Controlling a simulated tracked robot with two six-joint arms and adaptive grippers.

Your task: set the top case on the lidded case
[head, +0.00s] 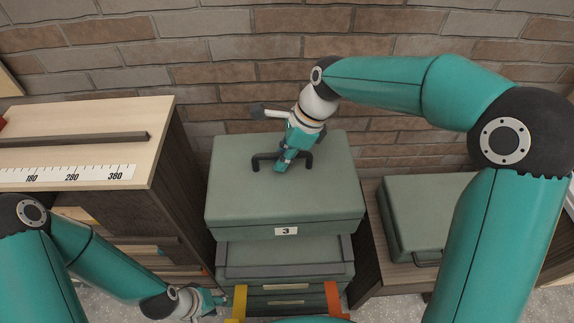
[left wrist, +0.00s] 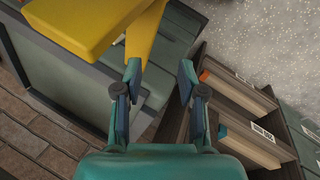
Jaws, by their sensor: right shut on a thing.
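The top case is a grey-green box (head: 270,195) with a black handle and a white label "3". My right gripper (head: 283,164) is shut on its handle from above. Below it stands a grey-green case with a dark raised rim (head: 315,271), apparently the lidded case. The top case hides its rear part and overhangs it toward the back. I cannot tell whether the two touch. My left gripper (head: 218,300) is low, left of the stack. In the left wrist view its fingers (left wrist: 160,78) are apart and empty, beside a green case side.
A yellow piece (head: 240,301) and an orange piece (head: 332,297) stand at the stack's front. A wooden-topped cabinet (head: 80,140) with a ruler strip is at left. Another green case (head: 420,207) lies on a low unit at right. A brick wall (head: 190,60) closes the back.

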